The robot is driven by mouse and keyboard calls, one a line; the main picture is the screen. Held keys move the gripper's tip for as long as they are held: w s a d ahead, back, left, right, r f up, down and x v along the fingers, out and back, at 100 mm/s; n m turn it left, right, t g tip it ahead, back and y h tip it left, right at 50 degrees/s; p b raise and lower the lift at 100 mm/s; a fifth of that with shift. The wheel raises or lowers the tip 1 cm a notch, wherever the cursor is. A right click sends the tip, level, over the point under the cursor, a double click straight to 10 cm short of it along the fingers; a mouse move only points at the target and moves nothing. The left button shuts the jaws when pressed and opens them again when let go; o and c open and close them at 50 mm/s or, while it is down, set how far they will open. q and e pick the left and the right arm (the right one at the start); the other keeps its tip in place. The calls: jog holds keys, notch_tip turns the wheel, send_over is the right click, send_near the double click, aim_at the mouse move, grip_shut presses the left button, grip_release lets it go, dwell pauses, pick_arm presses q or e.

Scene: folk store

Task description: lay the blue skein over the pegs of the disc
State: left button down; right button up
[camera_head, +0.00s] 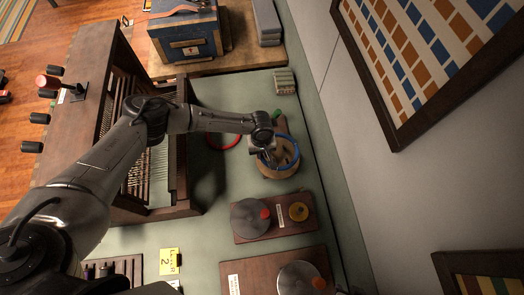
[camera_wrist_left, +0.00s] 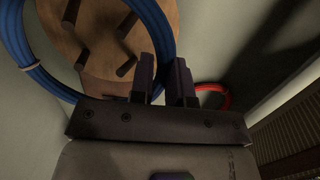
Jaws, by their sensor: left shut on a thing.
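The round wooden disc (camera_head: 272,173) lies on the green counter, and its dark pegs show in the left wrist view (camera_wrist_left: 88,12). The blue skein (camera_head: 297,158) forms a wide loop at the disc, with the pegs inside its outline. In the left wrist view the skein (camera_wrist_left: 22,62) curves past the disc's left side and runs in behind my fingers. My left gripper (camera_head: 266,147) is at the disc's upper left edge, shut on the skein; its fingers (camera_wrist_left: 165,78) hide the held part. I cannot tell how much of the skein rests on the disc. My right gripper is out of view.
A red ring (camera_head: 238,143) lies left of the disc. A dark wooden loom-like frame (camera_head: 180,150) stands under my left arm. Nearer are a board with a grey disc (camera_head: 248,218) and a yellow card (camera_head: 169,261). The wall is close on the right.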

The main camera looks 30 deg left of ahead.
pick_arm(q)
jog(key=shift+f+b, duration=0.6)
jog(key=shift+f, duration=0.6)
jog(key=shift+f+b, duration=0.35)
jog(key=shift+f, duration=0.35)
jog(key=c, duration=1)
grip_release()
jog(key=shift+r, duration=0.15)
jog(key=r, duration=0.9)
jog(key=w+a+r+p, duration=0.1)
jog(key=r, duration=0.3)
jog(key=shift+a+r, duration=0.1)
jog(key=shift+r, duration=0.15)
